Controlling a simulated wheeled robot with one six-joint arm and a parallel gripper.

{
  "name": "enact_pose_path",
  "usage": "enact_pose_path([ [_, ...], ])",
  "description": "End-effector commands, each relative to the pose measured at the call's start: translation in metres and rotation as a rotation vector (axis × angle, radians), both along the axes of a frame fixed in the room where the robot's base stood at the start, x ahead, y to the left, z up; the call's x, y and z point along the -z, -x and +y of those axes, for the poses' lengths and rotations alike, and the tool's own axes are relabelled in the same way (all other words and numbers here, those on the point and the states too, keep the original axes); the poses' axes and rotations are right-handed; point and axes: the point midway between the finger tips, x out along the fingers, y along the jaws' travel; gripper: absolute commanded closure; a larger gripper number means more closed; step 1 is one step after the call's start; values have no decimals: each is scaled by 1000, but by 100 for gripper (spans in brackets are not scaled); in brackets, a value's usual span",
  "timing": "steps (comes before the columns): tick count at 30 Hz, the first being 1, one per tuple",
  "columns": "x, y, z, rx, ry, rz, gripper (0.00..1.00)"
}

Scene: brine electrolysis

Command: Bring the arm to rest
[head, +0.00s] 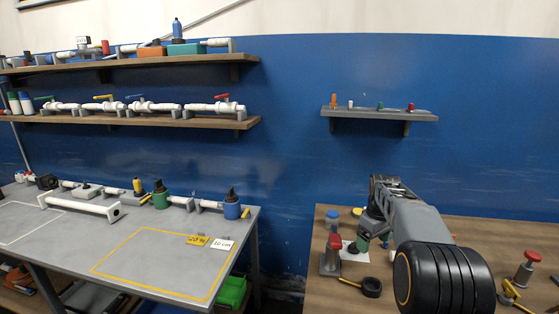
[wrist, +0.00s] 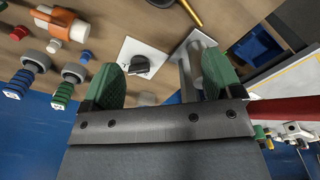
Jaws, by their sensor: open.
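My arm reaches out over the wooden bench on the right in the head view, bent with its dark joint towards me. My gripper (head: 366,238) points down close above the left part of that bench. In the wrist view its two green fingers stand wide apart, so my gripper (wrist: 163,78) is open, and I see nothing held between them. A black knob on a white plate (wrist: 140,64) shows beyond the fingers. A grey cylindrical part appears beside the right finger; I cannot tell whether they touch.
A red-topped stand (head: 334,243) and a black ring (head: 371,287) are close to my gripper. Another red-topped part (head: 530,258) stands at the bench's right. A small wall shelf (head: 380,115) hangs above.

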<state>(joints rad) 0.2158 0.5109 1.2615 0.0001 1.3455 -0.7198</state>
Motion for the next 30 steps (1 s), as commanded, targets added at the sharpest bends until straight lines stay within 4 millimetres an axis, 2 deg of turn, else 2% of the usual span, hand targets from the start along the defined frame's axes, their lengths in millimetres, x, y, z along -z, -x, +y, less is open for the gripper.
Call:
enact_pose_path([
  [7,33,15,-4,184,-9,22,15],
  [11,40,32,4,265,-11,21,15],
  [17,40,72,25,387,-14,1,15],
  [20,37,103,41,453,-17,-23,15],
  [24,33,162,68,537,-32,-79,15],
  [27,33,202,84,566,-46,-122,15],
  [30,34,234,95,564,-59,-160,15],
])
